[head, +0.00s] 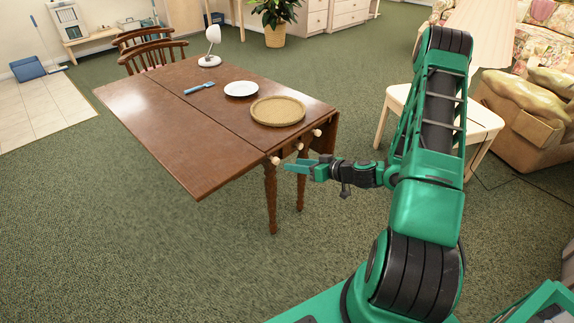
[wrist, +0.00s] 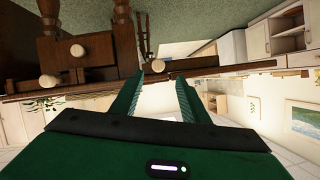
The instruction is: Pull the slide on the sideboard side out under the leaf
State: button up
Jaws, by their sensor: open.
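The brown drop-leaf table (head: 165,90) has its left leaf (head: 150,125) level and its right leaf (head: 328,135) hanging. Its near end carries three pale round knobs: a left one (head: 275,160) by the level leaf, a middle one (head: 299,147) and a right one (head: 317,132). My gripper (head: 286,166) is open just in front of the left knob. The wrist view is upside down; there one knob (wrist: 158,68) shows between my open fingertips (wrist: 161,77), apparently the left one. Whether the fingers touch it cannot be told.
On the table are a round cork-coloured tray (head: 277,110), a white plate (head: 241,89), a blue object (head: 199,88) and a white lamp (head: 211,45). A turned table leg (head: 270,200) stands below my gripper. Carpet in front is clear.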

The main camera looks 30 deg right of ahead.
jog(key=shift+v, duration=1)
jog(key=shift+a, duration=0.15)
jog(key=s+a+r+n+g, duration=0.3)
jog(key=s+a+r+g, duration=0.15)
jog(key=s+g, duration=0.35)
jog(key=s+d+r+m+g+h, duration=0.2)
jog(key=s+r+m, duration=0.3)
jog(key=s+r, duration=0.4)
jog(key=s+d+r+m+g+h, duration=0.2)
jog(key=s+r+m, duration=0.4)
jog(key=s, duration=1.1)
notch_tip(320, 180, up, 3)
jog(key=d+h, duration=0.1)
jog(key=d, duration=0.1)
jog(key=shift+d+h, duration=0.3)
jog(key=shift+h, duration=0.1)
